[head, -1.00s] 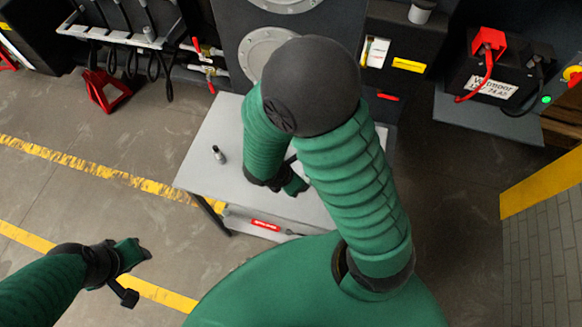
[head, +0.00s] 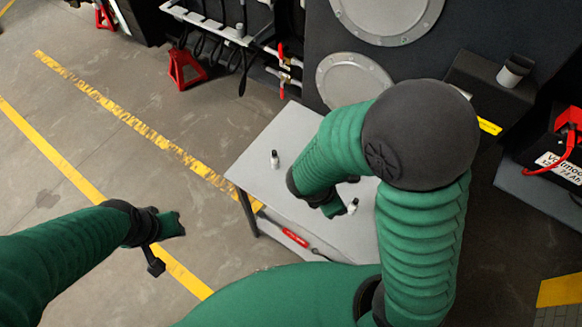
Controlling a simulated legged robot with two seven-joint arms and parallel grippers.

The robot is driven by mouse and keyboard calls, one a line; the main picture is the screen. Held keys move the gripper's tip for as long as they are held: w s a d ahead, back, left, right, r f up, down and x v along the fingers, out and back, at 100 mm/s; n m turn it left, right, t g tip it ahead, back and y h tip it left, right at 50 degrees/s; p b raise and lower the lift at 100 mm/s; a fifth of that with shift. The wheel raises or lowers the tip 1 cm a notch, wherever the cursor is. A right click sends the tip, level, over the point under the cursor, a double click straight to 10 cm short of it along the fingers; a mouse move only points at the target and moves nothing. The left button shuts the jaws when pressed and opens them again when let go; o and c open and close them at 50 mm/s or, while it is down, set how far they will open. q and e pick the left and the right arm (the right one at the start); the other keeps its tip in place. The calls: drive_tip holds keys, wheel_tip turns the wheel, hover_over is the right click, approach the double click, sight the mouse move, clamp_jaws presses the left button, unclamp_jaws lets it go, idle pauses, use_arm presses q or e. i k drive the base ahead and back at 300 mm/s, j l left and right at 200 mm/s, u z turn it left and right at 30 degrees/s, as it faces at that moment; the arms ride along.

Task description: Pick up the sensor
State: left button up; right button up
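A small upright metal and dark cylindrical part (head: 275,159), which looks like a sensor, stands on the left side of the grey table (head: 262,180). A second similar small part (head: 352,206) is on the table right beside my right gripper (head: 335,209). My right gripper is low over the table, its fingers mostly hidden by the wrist; I cannot tell whether it touches this part. My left gripper (head: 176,224) is over the floor left of the table, away from both parts; its finger opening is not clear.
A dark machine panel with round grey covers (head: 357,77) stands behind the table. A red jack stand (head: 186,68) is at the back left. A battery with a red cable (head: 560,150) is at the right.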

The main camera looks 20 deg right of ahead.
sight(274, 155)
drive_tip(key=i+j+z, duration=0.3)
drive_tip(key=i+j, duration=0.15)
drive_tip(key=j, duration=0.2)
drive_tip(key=i+j+z, duration=0.15)
drive_tip(key=j, duration=0.25)
drive_tip(key=i+j+z, duration=0.15)
drive_tip(key=j, duration=0.25)
drive_tip(key=i+j+z, duration=0.15)
drive_tip(key=j, duration=0.25)
drive_tip(key=i, duration=0.1)
